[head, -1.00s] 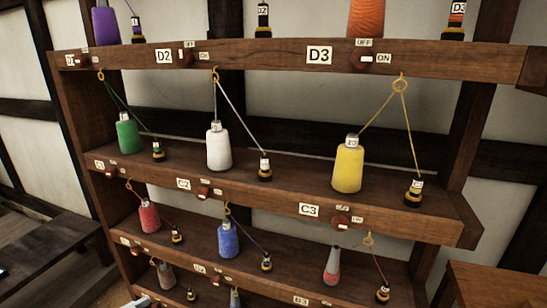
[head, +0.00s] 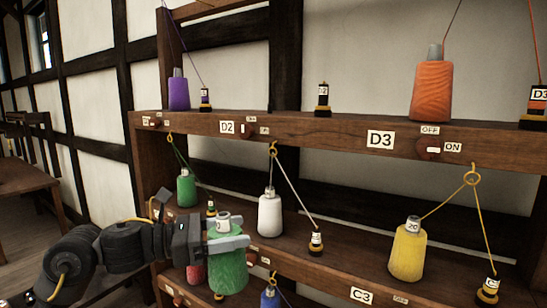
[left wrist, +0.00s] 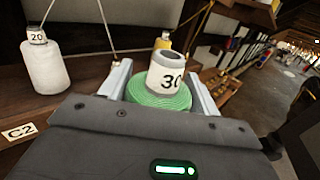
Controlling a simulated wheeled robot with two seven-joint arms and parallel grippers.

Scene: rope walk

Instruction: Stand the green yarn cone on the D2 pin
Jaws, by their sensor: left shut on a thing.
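My left gripper (head: 241,242) is shut on a green yarn cone (head: 228,272), which it holds upright in front of the rack, below the D2 label (head: 227,127). In the left wrist view the green cone (left wrist: 158,99) sits between the jaws, its pale numbered top facing the camera. On the top shelf (head: 300,125), the D2 place holds no cone between the purple and orange cones. I cannot make out its pin against the dark post. A black bobbin-like piece (head: 323,98) stands right of that gap. My right gripper is not in view.
A purple cone (head: 178,92) and an orange cone (head: 431,90) flank the gap. Below stand another green cone (head: 186,190), a white cone (head: 270,215) and a yellow cone (head: 408,252), with threads running up to yellow hooks under the top shelf.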

